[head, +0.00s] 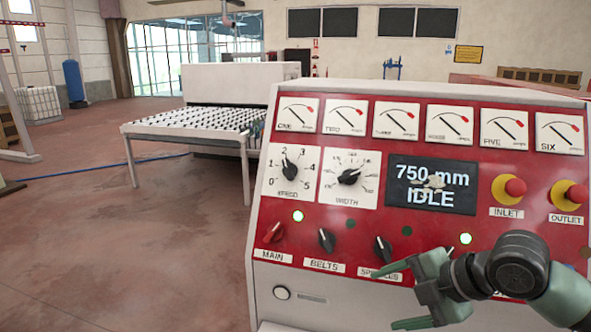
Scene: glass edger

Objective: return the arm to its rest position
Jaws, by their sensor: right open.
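My right gripper (380,298) is open and empty, in front of the lower right part of the red control panel (330,120). One finger overlaps the label under the spindles knob (383,249). I cannot tell whether it touches the panel. My right forearm comes in from the lower right and hides part of the panel's lower right. The display (432,187) reads 750 mm and IDLE. The main knob (274,231) is red; the belts knob (327,240) is black. My left gripper is not in view.
The speed dial (292,175), width dial (349,176), inlet button (515,187) and outlet button (576,194) are on the panel. A roller table (190,131) stands behind at left. The floor (110,240) left of the panel is clear.

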